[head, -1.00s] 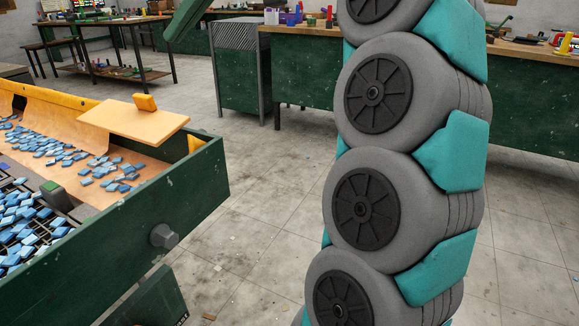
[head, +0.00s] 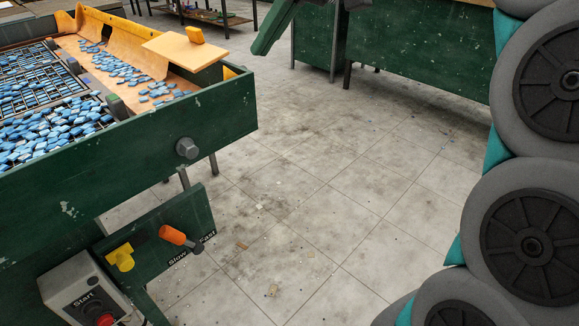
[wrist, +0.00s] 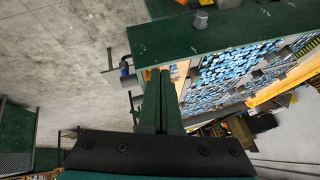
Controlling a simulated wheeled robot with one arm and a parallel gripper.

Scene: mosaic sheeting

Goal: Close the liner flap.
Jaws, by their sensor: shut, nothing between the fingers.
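In the wrist view the two green fingers (wrist: 160,74) lie together, shut and empty. The board is not clearly seen there.
The green machine frame (head: 110,145) has a protruding bolt (head: 187,148). Below it are an orange-handled lever (head: 178,237), a yellow knob (head: 121,256) and a Start box (head: 88,295). Blue tiles (head: 50,125) cover the grid. The floor (head: 330,200) to the right is clear; a green bench (head: 420,55) stands behind.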

